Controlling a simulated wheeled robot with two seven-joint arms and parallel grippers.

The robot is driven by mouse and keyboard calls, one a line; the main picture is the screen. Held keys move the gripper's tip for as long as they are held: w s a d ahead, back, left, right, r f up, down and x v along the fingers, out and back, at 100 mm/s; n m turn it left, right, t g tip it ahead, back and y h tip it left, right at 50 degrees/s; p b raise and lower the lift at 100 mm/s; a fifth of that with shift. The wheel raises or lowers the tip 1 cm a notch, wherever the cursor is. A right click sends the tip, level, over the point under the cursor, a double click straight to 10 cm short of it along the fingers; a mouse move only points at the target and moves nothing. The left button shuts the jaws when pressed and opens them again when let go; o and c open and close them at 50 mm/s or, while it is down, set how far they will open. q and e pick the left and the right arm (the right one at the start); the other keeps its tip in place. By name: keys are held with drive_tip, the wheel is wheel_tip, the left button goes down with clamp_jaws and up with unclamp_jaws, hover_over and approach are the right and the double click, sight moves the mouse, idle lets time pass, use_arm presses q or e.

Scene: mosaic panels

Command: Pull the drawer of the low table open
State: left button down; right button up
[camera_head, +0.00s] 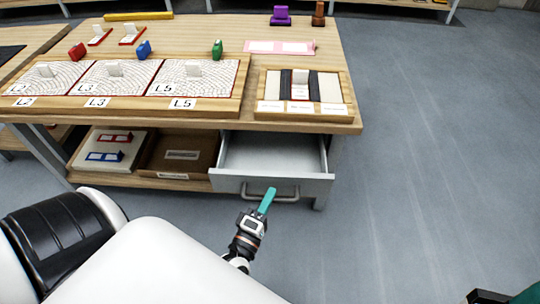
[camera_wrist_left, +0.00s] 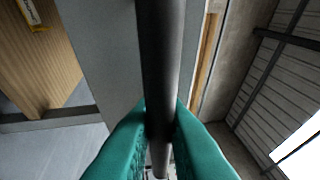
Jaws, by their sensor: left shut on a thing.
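The low table (camera_head: 330,70) has a grey metal drawer (camera_head: 230,181) under its right part. The drawer stands pulled out from the table, and its empty inside (camera_head: 272,153) shows from above. A bar handle (camera_head: 284,192) is on the drawer's front. My left gripper (camera_head: 268,198) reaches the handle from below in the head view. In the left wrist view its teal fingers (camera_wrist_left: 161,135) are shut on the dark handle bar (camera_wrist_left: 158,60), one on each side. My right gripper does not show clearly; only a dark and green bit is at the lower right corner.
The tabletop holds panels marked L2, L3 and L5 (camera_head: 183,104), small coloured stamps, and a tray of strips (camera_head: 345,112). A brown box (camera_head: 155,166) and a white board are on the shelf left of the drawer. The floor (camera_head: 430,170) to the right is clear.

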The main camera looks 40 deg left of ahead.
use_arm(q)
drive_tip(key=shift+s+d, duration=0.5)
drive_tip(key=shift+s, duration=0.3)
drive_tip(key=shift+s+d, duration=0.45)
drive_tip(key=shift+s, duration=0.3)
drive_tip(key=c, duration=1.5)
unclamp_jaws()
drive_tip(key=shift+o, duration=0.2)
drive_tip(key=p+v, duration=0.2)
drive_tip(key=v, duration=1)
drive_tip(key=shift+p, duration=0.3)
drive_tip(key=shift+a, duration=0.1)
